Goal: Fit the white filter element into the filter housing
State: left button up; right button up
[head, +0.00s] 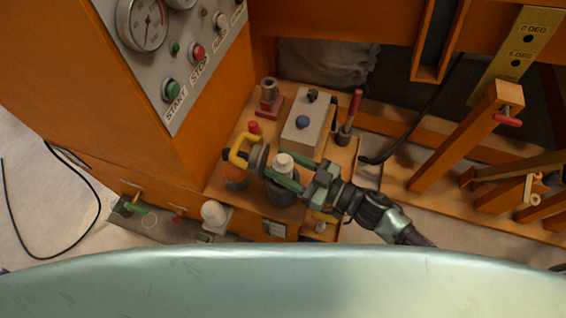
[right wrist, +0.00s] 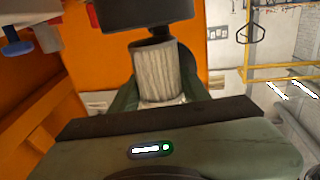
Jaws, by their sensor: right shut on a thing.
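The white filter element (head: 284,162) stands between the fingers of my right gripper (head: 289,172), which is shut on it. In the right wrist view the pleated element (right wrist: 160,72) shows between the green fingers, apparently upside down. The dark cup of the filter housing (head: 280,197) lies directly below the element in the head view. In the right wrist view a black cylinder (right wrist: 145,12), likely this housing, lines up closely with the element's dark end. I cannot tell whether they touch or whether the element has entered it. My left gripper is not in view.
A yellow handle (head: 243,151) stands close left of my gripper. The orange control cabinet (head: 150,110) rises at the left. A white dome (head: 214,213) sits lower left.

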aim_at(283, 173)
jog(key=shift+r, duration=0.1)
dwell(0.3)
jog(key=shift+f+b, duration=1.95)
jog(key=shift+f, duration=0.9)
jog(key=shift+r, duration=0.1)
jog(key=shift+r+p, duration=2.35)
jog(key=shift+p, duration=0.2)
jog(key=shift+p, duration=0.4)
jog(key=shift+f+b, duration=1.3)
jog(key=shift+f, duration=0.35)
